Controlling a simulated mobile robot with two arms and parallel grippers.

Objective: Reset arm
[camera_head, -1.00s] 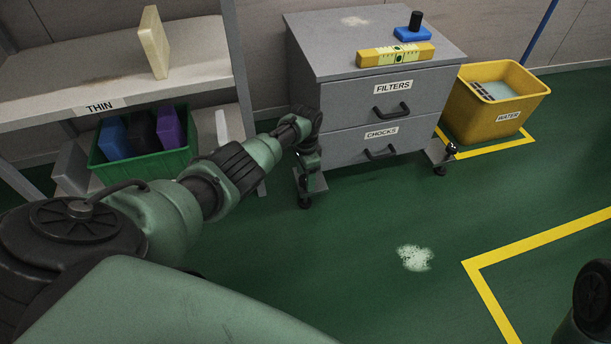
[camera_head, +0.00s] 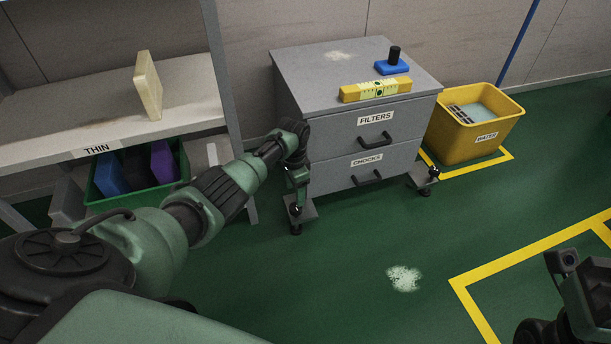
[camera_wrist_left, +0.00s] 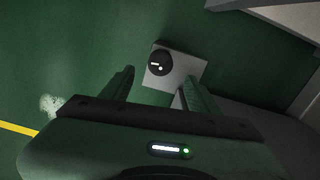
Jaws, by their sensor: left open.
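My left arm comes in from the left in the head view. Its gripper (camera_head: 297,188) points down beside the left front corner of the grey cabinet (camera_head: 290,95). In the left wrist view my left gripper (camera_wrist_left: 158,88) has its two fingers apart with nothing held between them. Beyond the fingertips is a grey foot plate (camera_wrist_left: 185,72) with a round black knob (camera_wrist_left: 160,63), over the green floor. Part of my right arm (camera_head: 575,295) shows at the lower right of the head view; I see no fingers of its gripper.
The cabinet carries a yellow block (camera_head: 360,93) and a blue block with a black knob (camera_head: 391,67). A yellow water bin (camera_head: 460,142) stands right of it. A shelf (camera_head: 190,95) with a green crate (camera_head: 176,184) is left. A foamy patch (camera_head: 404,278) lies on open floor.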

